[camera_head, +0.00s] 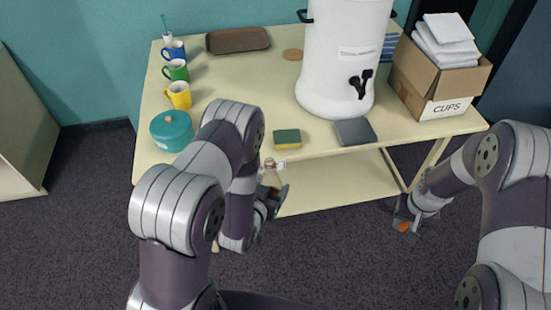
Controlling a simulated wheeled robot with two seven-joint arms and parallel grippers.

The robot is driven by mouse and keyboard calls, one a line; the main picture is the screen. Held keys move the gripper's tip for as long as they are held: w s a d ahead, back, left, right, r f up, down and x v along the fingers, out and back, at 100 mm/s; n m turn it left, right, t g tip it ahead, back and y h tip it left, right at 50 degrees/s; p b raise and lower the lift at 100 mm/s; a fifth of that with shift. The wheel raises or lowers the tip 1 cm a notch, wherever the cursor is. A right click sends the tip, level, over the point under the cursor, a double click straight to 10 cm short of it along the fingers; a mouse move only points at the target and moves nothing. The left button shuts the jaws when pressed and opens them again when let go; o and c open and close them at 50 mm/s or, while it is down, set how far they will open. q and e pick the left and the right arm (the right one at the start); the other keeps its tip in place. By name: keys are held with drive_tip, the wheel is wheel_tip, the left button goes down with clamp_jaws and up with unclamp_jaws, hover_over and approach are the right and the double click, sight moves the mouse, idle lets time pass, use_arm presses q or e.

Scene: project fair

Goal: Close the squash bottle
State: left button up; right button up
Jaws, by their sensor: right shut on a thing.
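A small clear bottle (271,176), seemingly the squash bottle, is upright just off the table's front edge, with something orange low in it. My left gripper (272,197) is around its lower part and holds it in the air; my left arm partly hides the jaws. The bottle's top is too small to tell its state. My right gripper (404,221) is low at the right, in front of the table's right leg and well apart from the bottle. It is shut on a small orange thing (402,226), perhaps the cap, mostly hidden by the jaws.
On the table (235,85) are a white dispenser (338,60), a cups box (440,80), a sponge (287,139), a grey pad (355,132), a teal pot (171,131), three mugs (179,95) and a brown tray (238,40). Space between my grippers is free.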

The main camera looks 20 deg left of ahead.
use_arm(q)
drive_tip(key=s+d+m+g+h, duration=0.1)
drive_tip(key=d+m+g+h, duration=0.2)
drive_tip(key=d+m+h, duration=0.4)
drive_tip(key=d, duration=0.6)
drive_tip(key=shift+s+d+h, duration=0.15)
drive_tip(key=shift+s+h, duration=0.15)
drive_tip(key=shift+h, duration=0.1)
use_arm(e)
drive_tip(key=shift+a, duration=0.2)
drive_tip(key=w+a+r+n, duration=0.25)
drive_tip(key=a+r, duration=0.25)
drive_tip(key=a, duration=0.4)
drive_tip(key=s+a+r+n, duration=0.2)
drive_tip(key=a+r, duration=0.4)
drive_tip(key=r, duration=0.2)
drive_tip(key=s+a+r+n, duration=0.2)
drive_tip(key=a+r, duration=0.5)
drive_tip(key=shift+s+a+r+y, duration=0.2)
drive_tip(key=shift+s+r+y, duration=0.1)
drive_tip(key=shift+r+y, duration=0.1)
